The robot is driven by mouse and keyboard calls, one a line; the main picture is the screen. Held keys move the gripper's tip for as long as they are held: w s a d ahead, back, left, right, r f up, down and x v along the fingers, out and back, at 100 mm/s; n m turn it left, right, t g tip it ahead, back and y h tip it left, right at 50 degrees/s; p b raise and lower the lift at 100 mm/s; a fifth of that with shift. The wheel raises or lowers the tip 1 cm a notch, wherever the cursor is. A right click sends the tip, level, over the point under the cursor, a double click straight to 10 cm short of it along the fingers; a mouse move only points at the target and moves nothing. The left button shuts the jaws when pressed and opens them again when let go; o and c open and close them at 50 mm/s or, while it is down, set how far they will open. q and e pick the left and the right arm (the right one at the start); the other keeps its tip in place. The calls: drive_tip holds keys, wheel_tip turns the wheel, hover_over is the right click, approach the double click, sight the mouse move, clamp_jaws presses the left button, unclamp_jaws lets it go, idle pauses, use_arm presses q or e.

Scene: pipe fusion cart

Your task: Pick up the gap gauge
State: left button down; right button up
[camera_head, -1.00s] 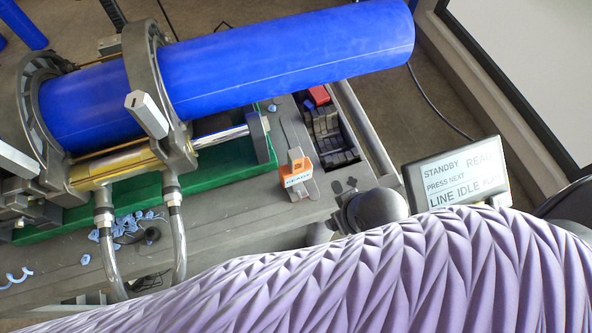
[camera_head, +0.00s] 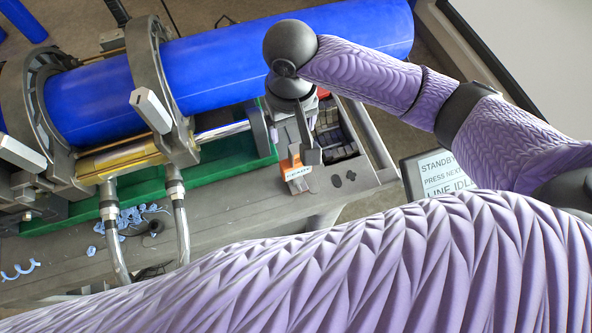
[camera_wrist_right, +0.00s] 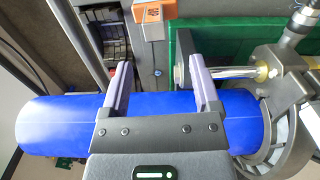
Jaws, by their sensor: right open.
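The gap gauge (camera_head: 295,170), which I take to be the small orange-and-grey piece with a white label, lies on the grey cart deck right of the green bed. In the right wrist view the gap gauge (camera_wrist_right: 153,18) is at the top edge, beyond the fingertips and partly cut off. My right gripper (camera_head: 306,130) hangs over the deck in the head view, its finger overlapping the gauge's right side. In the wrist view my right gripper (camera_wrist_right: 158,72) is open, with nothing between its fingers. My left gripper is not in view.
A long blue pipe (camera_head: 220,68) runs through grey clamps (camera_head: 160,90). A bin of dark blocks (camera_head: 335,135) is right of the gauge. A status screen (camera_head: 430,175) stands at the right. Blue shavings (camera_head: 128,218) lie at the left.

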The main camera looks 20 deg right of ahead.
sight(296, 148)
drive_tip(key=f+b, duration=0.1)
drive_tip(key=f, duration=0.5)
drive_tip(key=f+b, duration=0.1)
drive_tip(key=f, duration=0.2)
drive_tip(key=shift+s+d+f+b, duration=0.1)
drive_tip(key=shift+d+f+b, duration=0.2)
drive_tip(key=shift+d+f, duration=0.1)
clamp_jaws()
drive_tip(key=shift+r, duration=0.1)
idle(0.6)
